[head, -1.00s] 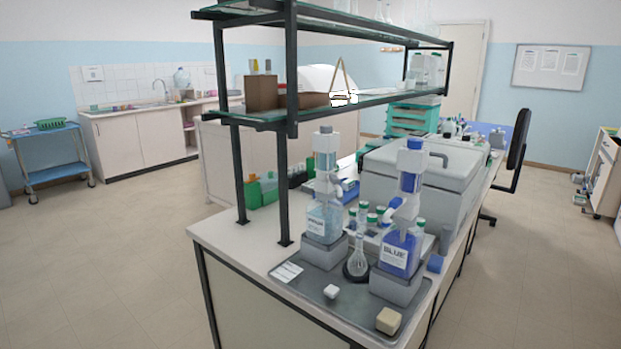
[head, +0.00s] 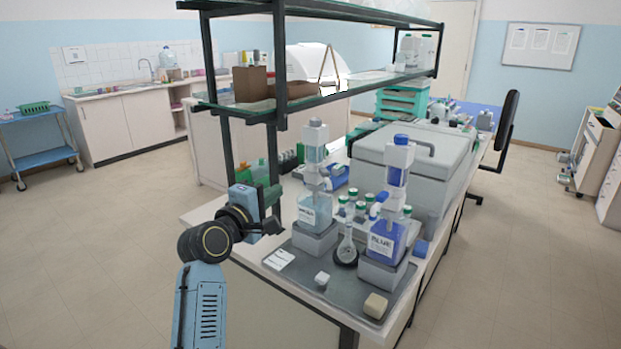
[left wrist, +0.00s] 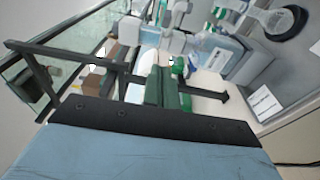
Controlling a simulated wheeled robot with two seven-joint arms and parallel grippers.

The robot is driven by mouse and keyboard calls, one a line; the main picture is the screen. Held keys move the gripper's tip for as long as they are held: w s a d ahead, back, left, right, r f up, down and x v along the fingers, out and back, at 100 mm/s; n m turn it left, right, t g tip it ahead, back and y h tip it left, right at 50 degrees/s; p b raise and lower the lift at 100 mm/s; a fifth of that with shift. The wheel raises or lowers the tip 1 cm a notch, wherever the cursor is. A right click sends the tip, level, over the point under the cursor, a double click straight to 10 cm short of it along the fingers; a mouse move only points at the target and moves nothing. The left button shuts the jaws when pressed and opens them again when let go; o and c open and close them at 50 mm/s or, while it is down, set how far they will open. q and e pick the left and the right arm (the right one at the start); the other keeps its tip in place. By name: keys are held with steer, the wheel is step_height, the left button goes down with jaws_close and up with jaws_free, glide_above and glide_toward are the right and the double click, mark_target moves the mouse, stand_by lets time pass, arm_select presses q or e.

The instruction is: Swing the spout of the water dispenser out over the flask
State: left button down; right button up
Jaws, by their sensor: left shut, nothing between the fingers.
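The water dispenser (head: 315,208) is a clear, labelled bottle with a tall white top, upright on a grey block. Its spout is too small to make out. The flask (head: 346,250) stands on the grey tray just right of that block, in a dark ring. The flask also shows at the upper right of the left wrist view (left wrist: 272,20). My left gripper (head: 272,228) is shut and empty, left of the water dispenser and apart from it, near the bench's left edge. My right gripper is not in view.
A blue dispenser (head: 386,240) stands right of the flask. A shelf rack (head: 278,80) with dark posts rises close to my left gripper. A small white block (head: 321,278) and a beige block (head: 375,306) lie on the tray (head: 340,292). Green-capped bottles (head: 358,208) stand behind.

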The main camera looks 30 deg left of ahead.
arm_select(q)
glide_toward(319, 171)
steer(key=w+a, duration=0.2)
steer(key=a, duration=0.1)
steer(key=w+d, duration=0.1)
steer(key=w, duration=0.1)
steer(key=w+d, duration=0.1)
steer(key=shift+w+d, duration=0.3)
steer(key=shift+w, duration=0.1)
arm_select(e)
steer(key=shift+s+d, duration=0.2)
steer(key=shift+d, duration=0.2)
arm_select(q)
steer(key=shift+d, duration=0.1)
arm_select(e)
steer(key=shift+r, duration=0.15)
